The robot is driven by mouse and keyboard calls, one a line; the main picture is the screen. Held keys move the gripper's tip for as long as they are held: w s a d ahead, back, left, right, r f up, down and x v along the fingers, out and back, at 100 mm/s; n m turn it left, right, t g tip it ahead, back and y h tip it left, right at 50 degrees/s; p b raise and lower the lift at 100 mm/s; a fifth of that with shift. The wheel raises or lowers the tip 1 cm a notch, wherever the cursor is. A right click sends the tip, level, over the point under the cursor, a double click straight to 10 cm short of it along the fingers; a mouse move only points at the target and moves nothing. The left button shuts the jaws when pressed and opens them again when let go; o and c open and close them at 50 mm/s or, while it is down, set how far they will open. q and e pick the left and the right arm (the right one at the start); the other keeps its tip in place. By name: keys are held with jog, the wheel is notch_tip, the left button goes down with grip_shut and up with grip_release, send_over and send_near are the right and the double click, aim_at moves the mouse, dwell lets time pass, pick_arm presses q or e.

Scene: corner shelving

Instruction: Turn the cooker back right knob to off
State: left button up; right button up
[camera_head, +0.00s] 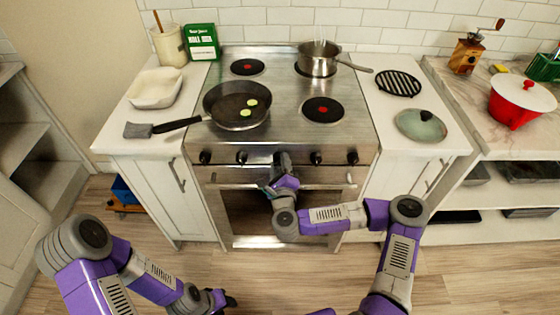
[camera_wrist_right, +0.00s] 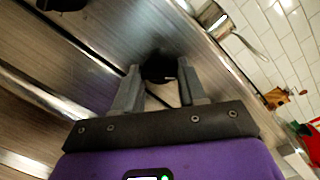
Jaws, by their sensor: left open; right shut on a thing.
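The steel cooker (camera_head: 290,88) has a row of black knobs along its front: two at the left (camera_head: 205,157) (camera_head: 242,157), two at the right (camera_head: 316,158) (camera_head: 352,158). In the right wrist view, the fingers of my right gripper (camera_wrist_right: 160,88) are closed around this black middle knob (camera_wrist_right: 158,67). Its pointer direction is not clear. My left gripper (camera_head: 228,301) is open and empty, low over the floor, away from the cooker.
A steel saucepan (camera_head: 317,62) stands on the back right burner. A frying pan (camera_head: 237,106) with green slices sits at the front left. The front right burner (camera_head: 323,109) is bare with a red centre. The oven handle (camera_head: 330,186) runs below the knobs, close to my right arm.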

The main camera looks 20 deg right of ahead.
jog(key=shift+w+r+n+g+h+p, duration=0.1)
jog(key=shift+r+n+g+h+p, duration=0.05)
jog(key=shift+n+p, duration=1.15)
jog(key=shift+s+r+n+g+h+p, duration=0.15)
jog(key=shift+n+p, duration=0.6)
jog(key=shift+n, duration=1.1)
jog(key=shift+w+r+n+g+h+p, duration=0.1)
jog(key=shift+w+r+n+p, duration=0.05)
jog(key=shift+n+p, duration=1.15)
jog(key=shift+n, duration=0.35)
jog(key=o, duration=0.9)
jog(key=shift+o, duration=0.6)
jog(key=shift+f, duration=0.15)
